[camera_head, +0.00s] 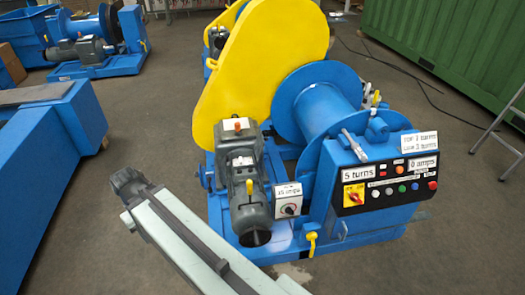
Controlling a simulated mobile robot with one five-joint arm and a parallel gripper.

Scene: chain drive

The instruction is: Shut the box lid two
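A blue winch carries a control box with a black panel (388,187), labelled "5 turns" and "0 amps", at the right. A small grey-white box (288,203) with a round knob and an amps label sits left of it. I cannot make out a separate lid marked two, or any lid standing open. My arm reaches up and left from the bottom edge. My gripper (128,184) is the dark end at its tip, left of the grey motor (244,190) and apart from the winch. Whether its fingers are open is unclear.
A large yellow guard (255,65) and a blue drum (322,108) rise behind the motor. A blue bench (35,185) stands at the left, and a green container (450,40) at the back right. A metal stand (492,130) is at the right edge. Cables lie on the floor.

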